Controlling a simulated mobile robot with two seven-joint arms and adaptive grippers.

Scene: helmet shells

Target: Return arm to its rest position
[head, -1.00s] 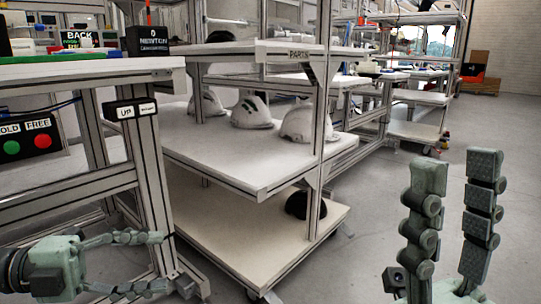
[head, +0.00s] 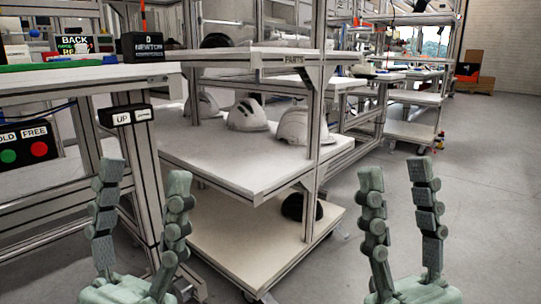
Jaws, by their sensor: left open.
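My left gripper (head: 142,180) is at the lower left of the head view, pointing up, with its fingers apart and nothing between them. It shows in front of the workbench leg and the shelf's left side. My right gripper (head: 400,182) is at the lower right, also pointing up, with its fingers apart and empty. It shows against the bare floor, right of the shelf. No helmet is in either gripper.
A parts shelf (head: 235,172) stands ahead with several white helmet shells (head: 247,115) on its middle level and a black shell (head: 300,207) on the bottom level. A workbench (head: 88,86) with control buttons is at the left. The floor (head: 485,180) at the right is clear.

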